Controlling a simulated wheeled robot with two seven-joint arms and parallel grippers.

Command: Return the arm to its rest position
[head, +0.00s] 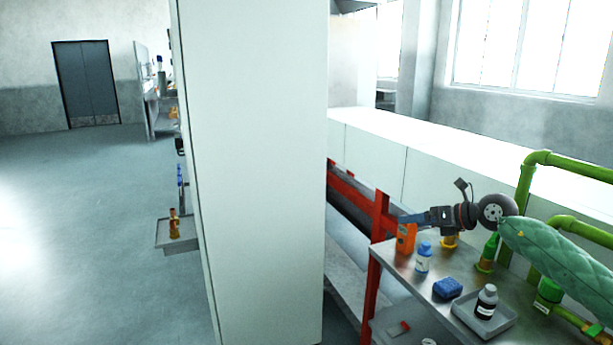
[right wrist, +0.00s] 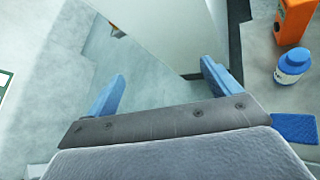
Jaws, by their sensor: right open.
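My right arm (head: 555,255), in a green padded sleeve, reaches in from the right of the head view over a metal table. Its gripper (head: 402,219) points left, above the table's far left end near an orange container (head: 406,238). In the right wrist view the two blue fingers of the gripper (right wrist: 161,84) stand wide apart. Nothing is between them but the floor and a pale panel behind. My left arm and gripper are not in view.
The metal table (head: 455,268) holds a blue-capped white bottle (head: 424,257), a blue sponge (head: 447,288), a tray (head: 498,324) with a black-labelled bottle (head: 486,301), and green bottles (head: 488,254). A tall white panel (head: 255,170) stands left. Green pipes (head: 575,167) run at the right.

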